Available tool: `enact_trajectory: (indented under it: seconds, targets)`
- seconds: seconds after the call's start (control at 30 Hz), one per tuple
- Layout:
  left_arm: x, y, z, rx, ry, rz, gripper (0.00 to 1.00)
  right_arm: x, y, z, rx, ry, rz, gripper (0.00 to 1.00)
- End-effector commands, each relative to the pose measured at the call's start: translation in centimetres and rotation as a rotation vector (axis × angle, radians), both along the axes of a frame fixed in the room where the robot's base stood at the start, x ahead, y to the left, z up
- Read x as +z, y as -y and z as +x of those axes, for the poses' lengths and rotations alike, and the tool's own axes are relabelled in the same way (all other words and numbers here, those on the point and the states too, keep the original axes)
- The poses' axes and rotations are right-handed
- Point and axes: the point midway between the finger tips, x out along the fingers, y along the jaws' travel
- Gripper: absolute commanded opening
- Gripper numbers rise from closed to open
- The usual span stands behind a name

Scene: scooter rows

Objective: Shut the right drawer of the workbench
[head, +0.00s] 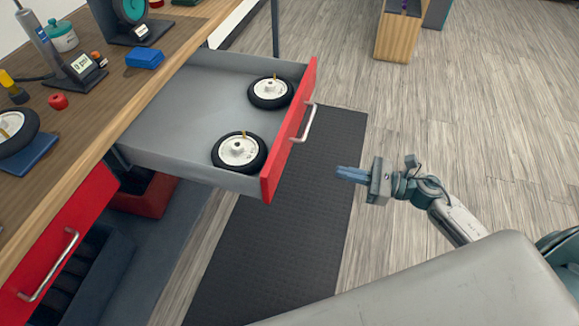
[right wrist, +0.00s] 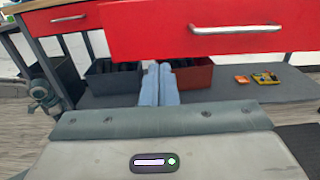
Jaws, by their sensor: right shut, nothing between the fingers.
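The right drawer (head: 290,135) of the workbench (head: 150,75) stands pulled far out, its red front and silver handle (head: 303,123) over the dark floor mat. Two small wheels (head: 239,150) (head: 270,91) lie in its grey tray. My right gripper (head: 346,173) is shut and empty, apart from the drawer front, with its blue fingers pointing toward it. In the right wrist view the fingers (right wrist: 158,84) show below the red drawer front (right wrist: 200,36), left of its handle (right wrist: 235,29). My left gripper is not in view.
Another red drawer (head: 58,238) sits at the near left under the top. Bins (right wrist: 112,78) stand on the low shelf. Tools and small parts cover the benchtop. A dark mat (head: 265,235) lies beside the bench; a wooden cabinet (head: 398,37) stands farther back. The floor around is clear.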

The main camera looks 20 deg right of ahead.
Motion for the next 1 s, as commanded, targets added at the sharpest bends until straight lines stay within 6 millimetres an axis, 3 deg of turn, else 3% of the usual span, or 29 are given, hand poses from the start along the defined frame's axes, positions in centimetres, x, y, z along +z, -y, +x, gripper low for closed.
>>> enact_trajectory:
  seconds: [0.27, 0.6, 1.0]
  targets:
    - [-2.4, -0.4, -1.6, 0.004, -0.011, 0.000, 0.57, 0.4, -3.2, 2.3, -0.005, -0.001, 0.010, 0.00]
    - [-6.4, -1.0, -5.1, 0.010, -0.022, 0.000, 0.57, 0.5, -7.8, 5.4, -0.005, -0.004, 0.011, 0.00]
    - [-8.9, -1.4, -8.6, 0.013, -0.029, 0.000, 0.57, 0.2, -10.7, 7.4, -0.004, -0.004, 0.006, 0.00]
